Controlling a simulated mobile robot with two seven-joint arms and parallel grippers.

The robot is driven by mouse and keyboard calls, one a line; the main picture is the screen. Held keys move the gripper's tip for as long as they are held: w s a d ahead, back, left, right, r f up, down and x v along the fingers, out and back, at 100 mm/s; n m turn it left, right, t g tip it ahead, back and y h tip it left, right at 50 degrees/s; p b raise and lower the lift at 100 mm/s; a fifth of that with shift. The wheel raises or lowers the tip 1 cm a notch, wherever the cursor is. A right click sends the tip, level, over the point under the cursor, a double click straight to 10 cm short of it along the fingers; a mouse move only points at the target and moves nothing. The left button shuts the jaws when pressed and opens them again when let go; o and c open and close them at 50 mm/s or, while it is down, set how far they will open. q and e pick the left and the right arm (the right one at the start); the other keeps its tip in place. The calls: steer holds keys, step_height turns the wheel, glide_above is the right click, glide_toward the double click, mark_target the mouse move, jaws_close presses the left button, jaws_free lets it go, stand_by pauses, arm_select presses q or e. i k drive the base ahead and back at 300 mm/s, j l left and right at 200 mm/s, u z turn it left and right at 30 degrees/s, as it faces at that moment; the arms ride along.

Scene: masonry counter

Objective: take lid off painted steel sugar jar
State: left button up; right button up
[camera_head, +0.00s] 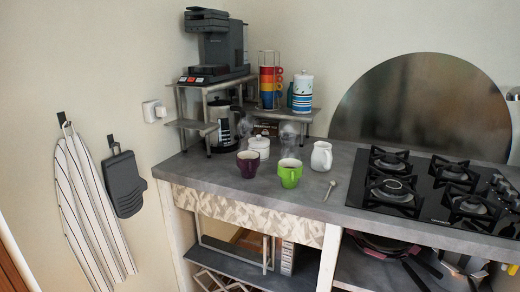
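A small white lidded jar (259,147) stands upright on the grey counter, behind the mugs, with its lid on. It looks like the painted steel sugar jar. A taller white and blue patterned canister (303,92) with a lid on stands on the raised shelf behind; I cannot tell its contents or material. Neither of my grippers is in view.
A dark purple mug (248,164) and a green mug (290,173) stand in front of the white jar, steam rising near them. A white pitcher (322,156), a spoon (329,190) and a gas hob (440,190) are to the right.

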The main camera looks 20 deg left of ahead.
mark_target(260, 141)
steer(key=j, duration=0.4)
steer(key=i+j, duration=0.1)
steer(key=j, duration=0.3)
steer(key=j+z, duration=0.25)
steer(key=z, duration=0.15)
steer(key=j+z, duration=0.35)
